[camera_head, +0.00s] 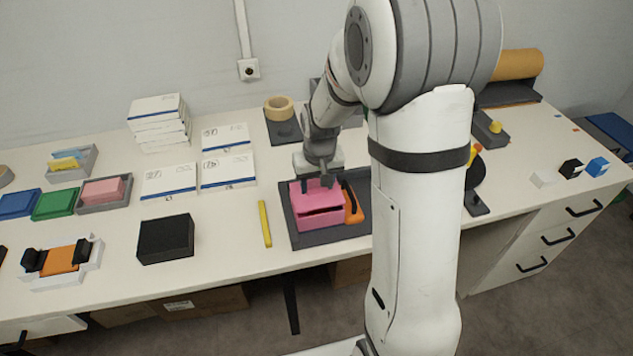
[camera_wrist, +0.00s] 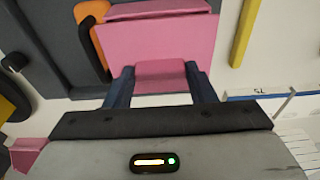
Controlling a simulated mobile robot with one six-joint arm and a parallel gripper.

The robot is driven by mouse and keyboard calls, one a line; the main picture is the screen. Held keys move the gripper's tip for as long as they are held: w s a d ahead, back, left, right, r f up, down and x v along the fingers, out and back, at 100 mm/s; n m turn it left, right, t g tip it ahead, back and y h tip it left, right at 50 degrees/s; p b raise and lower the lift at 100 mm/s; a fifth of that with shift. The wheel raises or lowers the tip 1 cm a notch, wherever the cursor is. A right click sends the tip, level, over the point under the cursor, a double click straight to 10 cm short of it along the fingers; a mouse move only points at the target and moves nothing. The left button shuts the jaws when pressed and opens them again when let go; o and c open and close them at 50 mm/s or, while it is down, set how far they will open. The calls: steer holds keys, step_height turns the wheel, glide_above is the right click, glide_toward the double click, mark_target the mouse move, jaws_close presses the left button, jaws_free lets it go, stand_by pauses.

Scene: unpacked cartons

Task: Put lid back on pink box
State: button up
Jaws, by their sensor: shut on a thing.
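The pink box (camera_head: 303,224) sits on a dark grey mat. Its pink lid (camera_head: 316,196) is over it, with a dark gap showing between them along the front, so the lid looks slightly raised or tilted. My gripper (camera_head: 318,181) is above the box, shut on the lid. In the wrist view, the fingers of my gripper (camera_wrist: 160,82) close on a pink part of the lid (camera_wrist: 160,42). A strip of the box (camera_wrist: 160,8) shows beyond the lid. Whether the lid touches the box's rim is hard to tell.
An orange object (camera_head: 353,208) stands on the mat (camera_head: 325,236) close beside the box's right side. A yellow stick (camera_head: 265,224) lies left of the mat. A black box (camera_head: 166,239) and white cartons (camera_head: 168,181) are farther left. My arm hides the table to the right.

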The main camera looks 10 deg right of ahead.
steer(key=shift+f+b, duration=0.8)
steer(key=shift+f, duration=0.3)
steer(key=o, duration=1)
steer(key=shift+r, duration=0.1)
steer(key=r, duration=0.4)
steer(key=s+r, duration=0.1)
steer(key=r, duration=0.2)
steer(key=shift+s+r, duration=0.1)
steer(key=shift+r, duration=0.2)
steer(key=shift+s+r, duration=0.15)
steer(key=shift+t, duration=0.4)
steer(key=s+r, duration=0.1)
steer(key=s, duration=0.5)
steer(key=s+r, duration=0.2)
steer(key=s, duration=0.5)
steer(key=s+r, duration=0.2)
steer(key=s, duration=0.4)
steer(key=shift+s+r, duration=0.15)
steer(key=shift+r, duration=0.1)
